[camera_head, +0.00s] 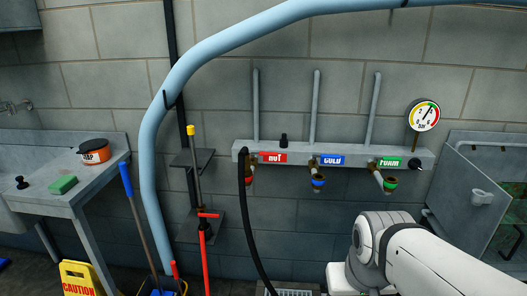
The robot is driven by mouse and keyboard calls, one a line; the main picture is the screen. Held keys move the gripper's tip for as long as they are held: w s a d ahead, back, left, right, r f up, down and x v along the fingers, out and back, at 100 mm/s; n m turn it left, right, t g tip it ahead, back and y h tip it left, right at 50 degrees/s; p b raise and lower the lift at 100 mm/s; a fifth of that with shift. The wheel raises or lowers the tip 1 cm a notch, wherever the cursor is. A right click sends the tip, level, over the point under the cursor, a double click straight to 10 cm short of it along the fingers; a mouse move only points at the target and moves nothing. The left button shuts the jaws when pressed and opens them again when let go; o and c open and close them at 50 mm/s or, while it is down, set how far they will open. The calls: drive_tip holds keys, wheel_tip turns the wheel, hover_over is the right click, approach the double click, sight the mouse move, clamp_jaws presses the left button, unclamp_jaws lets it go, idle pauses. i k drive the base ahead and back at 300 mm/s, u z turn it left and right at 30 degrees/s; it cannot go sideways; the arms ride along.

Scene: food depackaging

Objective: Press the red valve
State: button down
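The wall manifold (335,149) carries several outlets below colored labels. The red label (271,157) is at its left, and a small red-ringed valve or outlet (249,172) sits below it, partly hidden by a black hose. A blue-ringed outlet (318,182) is in the middle and a green-ringed one (390,182) at the right. A black knob (284,140) stands on top of the manifold near the red label. My white arm shows at the lower right, below the manifold. My gripper is not in view, so its state is hidden.
A black hose (253,230) hangs from the manifold's left end. A thick light-blue pipe (146,150) arches across. A sink counter (72,192) with a green sponge is at left, a yellow caution sign (80,280) below. A gauge (424,115) is at right.

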sight(261, 153)
drive_tip(key=z, duration=0.15)
drive_tip(key=i, duration=0.95)
drive_tip(key=u, duration=0.05)
